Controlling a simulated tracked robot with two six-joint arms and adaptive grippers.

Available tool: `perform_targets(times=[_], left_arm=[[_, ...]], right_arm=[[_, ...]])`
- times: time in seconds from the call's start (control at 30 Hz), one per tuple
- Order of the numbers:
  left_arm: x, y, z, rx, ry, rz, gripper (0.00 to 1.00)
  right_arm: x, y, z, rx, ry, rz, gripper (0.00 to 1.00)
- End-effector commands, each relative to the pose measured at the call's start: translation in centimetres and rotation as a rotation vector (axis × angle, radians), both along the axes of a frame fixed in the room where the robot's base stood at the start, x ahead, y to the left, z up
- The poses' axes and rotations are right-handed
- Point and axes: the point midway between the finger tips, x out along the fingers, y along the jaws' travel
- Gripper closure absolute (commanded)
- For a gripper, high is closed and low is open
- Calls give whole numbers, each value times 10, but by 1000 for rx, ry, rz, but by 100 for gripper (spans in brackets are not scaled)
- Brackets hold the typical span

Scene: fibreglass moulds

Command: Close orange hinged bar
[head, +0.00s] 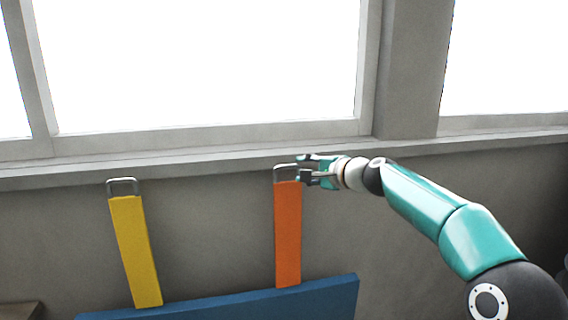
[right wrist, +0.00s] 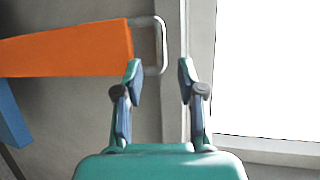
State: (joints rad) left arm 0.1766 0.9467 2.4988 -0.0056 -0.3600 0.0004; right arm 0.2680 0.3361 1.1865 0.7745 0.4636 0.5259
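The orange hinged bar (head: 287,235) stands upright from the blue panel (head: 250,307), with a metal loop handle (head: 285,167) at its top end. In the right wrist view the orange bar (right wrist: 70,50) comes in from the left, and its metal loop (right wrist: 161,45) reaches toward the gap between my fingers. My right gripper (head: 305,172) is at the right side of the loop. In the wrist view the right gripper (right wrist: 159,80) is open, with its two fingers apart and nothing clearly held between them. Whether a finger touches the loop, I cannot tell. My left gripper is not in view.
A yellow bar (head: 136,250) with a similar metal loop (head: 122,186) stands to the left on the same blue panel, leaning slightly left. Behind are a grey wall (head: 210,225), a window ledge (head: 200,165) and bright windows. The space between the bars is clear.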

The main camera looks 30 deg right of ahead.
Motion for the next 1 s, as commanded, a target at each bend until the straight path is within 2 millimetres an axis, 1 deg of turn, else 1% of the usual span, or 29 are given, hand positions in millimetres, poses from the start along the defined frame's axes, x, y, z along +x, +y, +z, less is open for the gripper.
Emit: perform_targets(times=[0.03,0.1,0.2,0.33,0.5,0.8,0.83,1.0], left_arm=[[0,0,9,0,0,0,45],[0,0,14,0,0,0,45],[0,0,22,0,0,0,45],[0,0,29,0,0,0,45],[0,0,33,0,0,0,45],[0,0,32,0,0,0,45],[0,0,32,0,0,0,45],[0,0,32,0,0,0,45]], right_arm=[[12,2,0,1,2,2,61],[26,4,-4,0,3,1,61],[44,7,-8,0,2,0,61],[60,9,-13,0,1,-1,61],[70,11,-17,0,0,-1,61],[72,11,-18,0,0,-1,61],[72,11,-18,0,0,-1,62],[71,11,-18,0,0,-1,91]])
